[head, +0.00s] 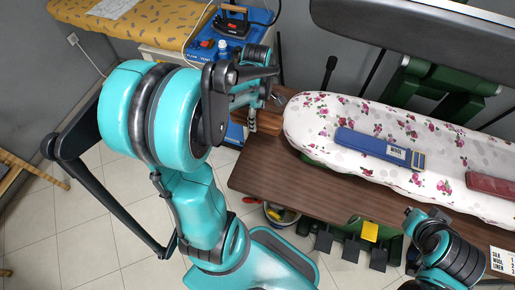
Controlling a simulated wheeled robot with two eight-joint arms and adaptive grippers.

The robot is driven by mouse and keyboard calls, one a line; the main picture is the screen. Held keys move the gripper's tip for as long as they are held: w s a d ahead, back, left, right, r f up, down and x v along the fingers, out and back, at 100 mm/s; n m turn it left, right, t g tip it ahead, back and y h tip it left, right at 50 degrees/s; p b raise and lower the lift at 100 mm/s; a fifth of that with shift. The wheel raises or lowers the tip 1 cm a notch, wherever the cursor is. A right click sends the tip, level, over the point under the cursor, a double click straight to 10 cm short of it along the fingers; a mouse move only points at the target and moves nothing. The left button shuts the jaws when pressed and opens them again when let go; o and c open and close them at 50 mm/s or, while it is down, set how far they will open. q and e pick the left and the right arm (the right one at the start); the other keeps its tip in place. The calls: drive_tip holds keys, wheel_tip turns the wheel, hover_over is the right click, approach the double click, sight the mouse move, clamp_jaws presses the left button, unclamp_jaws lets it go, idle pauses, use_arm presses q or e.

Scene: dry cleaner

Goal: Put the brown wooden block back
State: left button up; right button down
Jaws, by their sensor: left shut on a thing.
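A brown wooden block (270,121) is at the back left corner of the brown table, close to the rounded end of the ironing board. My left gripper (266,103) reaches over from the left and is shut on it, with its dark fingers at the block's left side. The arm hides part of the grip, and I cannot tell whether the block touches the tabletop. My right arm (450,255) shows at the lower right, in front of the table. Its gripper cannot be made out.
An iron (232,24) stands on a blue surface behind. The brown tabletop (290,185) is bare at its front left. Pedals (352,247) stick out below.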

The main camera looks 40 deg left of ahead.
use_arm(q)
drive_tip(key=b, duration=0.7)
approach(257, 147)
wheel_tip(257, 147, down, 6)
drive_tip(key=b, duration=0.4)
drive_tip(key=shift+d, duration=0.1)
drive_tip(key=shift+f, duration=0.3)
drive_tip(key=shift+r, duration=0.1)
drive_tip(key=shift+f+b, duration=0.2)
drive_tip(key=shift+b, duration=0.2)
drive_tip(key=o, duration=0.8)
drive_tip(key=shift+o, duration=1.2)
